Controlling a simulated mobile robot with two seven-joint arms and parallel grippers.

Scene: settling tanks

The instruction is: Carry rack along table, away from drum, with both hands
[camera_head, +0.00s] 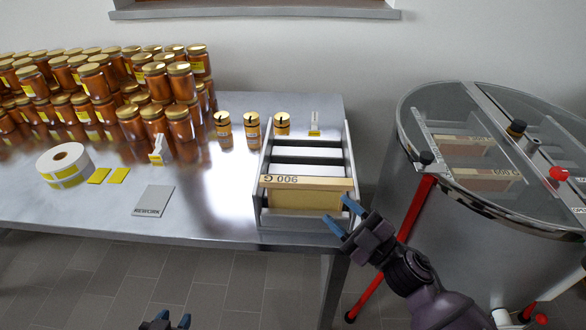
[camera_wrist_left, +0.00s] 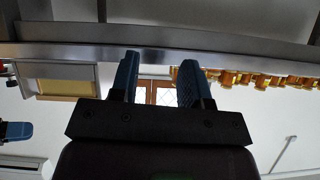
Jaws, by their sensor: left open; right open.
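The metal rack (camera_head: 349,160) stands at the right end of the steel table. The drum (camera_head: 430,225), a round steel tank with a clear lid, stands right of the table. My right gripper (camera_head: 346,216) is open by the rack's front right corner; I cannot tell if it touches. My left gripper (camera_head: 172,318) is low at the bottom edge, in front of the table and apart from the rack. In the left wrist view its fingers (camera_wrist_left: 158,78) are open and empty.
Stacked honey jars (camera_head: 105,90) fill the table's back left. Three small jars (camera_head: 252,128) and a small sign (camera_head: 315,122) stand beside and behind the rack. A grey rework plate (camera_head: 153,200), a label roll (camera_head: 66,165) and yellow labels lie left, with bare tabletop between plate and rack.

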